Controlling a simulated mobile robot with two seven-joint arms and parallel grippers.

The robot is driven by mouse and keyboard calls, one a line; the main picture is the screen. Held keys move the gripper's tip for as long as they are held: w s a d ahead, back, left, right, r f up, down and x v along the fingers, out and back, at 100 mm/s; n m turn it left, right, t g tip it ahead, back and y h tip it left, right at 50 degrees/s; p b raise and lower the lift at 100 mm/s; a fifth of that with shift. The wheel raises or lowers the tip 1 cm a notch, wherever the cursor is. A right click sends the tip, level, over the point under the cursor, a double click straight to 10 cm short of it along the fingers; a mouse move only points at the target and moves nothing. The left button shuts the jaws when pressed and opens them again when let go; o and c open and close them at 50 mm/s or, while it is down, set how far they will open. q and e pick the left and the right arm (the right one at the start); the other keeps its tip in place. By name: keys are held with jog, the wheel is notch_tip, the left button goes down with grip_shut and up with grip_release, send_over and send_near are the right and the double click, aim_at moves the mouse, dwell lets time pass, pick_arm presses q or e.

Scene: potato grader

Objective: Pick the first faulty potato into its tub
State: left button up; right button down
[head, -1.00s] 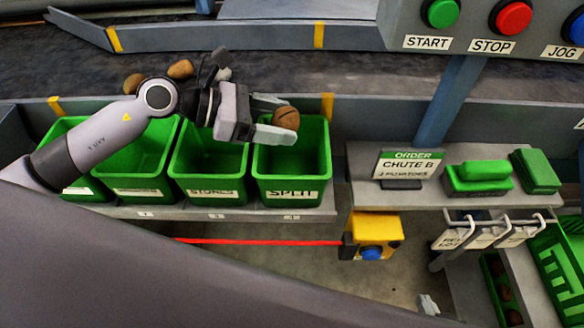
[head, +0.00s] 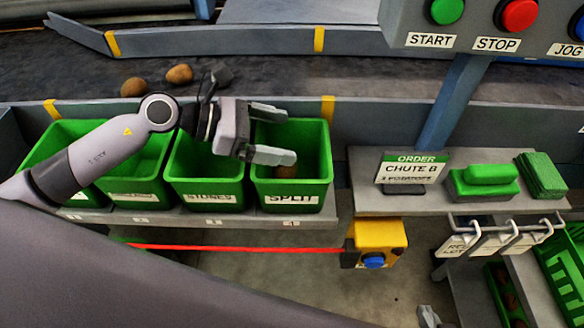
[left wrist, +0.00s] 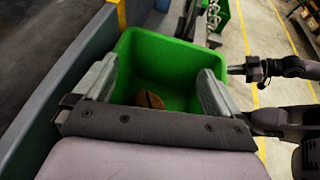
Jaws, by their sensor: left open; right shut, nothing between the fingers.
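A brown potato (head: 286,171) lies inside the green tub labelled SPLIT (head: 292,198), partly hidden by a finger. In the left wrist view the potato (left wrist: 150,99) shows a dark split line, low in the green tub (left wrist: 165,52) between my fingers. My left gripper (head: 272,132) is open and empty above that tub, with its fingers apart and clear of the potato. My right gripper (left wrist: 236,70) shows in the left wrist view, shut and empty, to the right of the tub.
More green tubs, one labelled STONES (head: 210,195), stand to the left on the same shelf. Two potatoes (head: 179,74) lie on the dark belt behind. A yellow box with a blue button (head: 374,262) hangs below the shelf. An order sign (head: 411,168) and green brush (head: 482,182) stand right.

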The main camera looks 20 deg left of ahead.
pick_arm(q)
jog(key=b+v, duration=0.1)
jog(key=v, duration=0.6)
jog(key=shift+d, duration=0.1)
dwell(0.4)
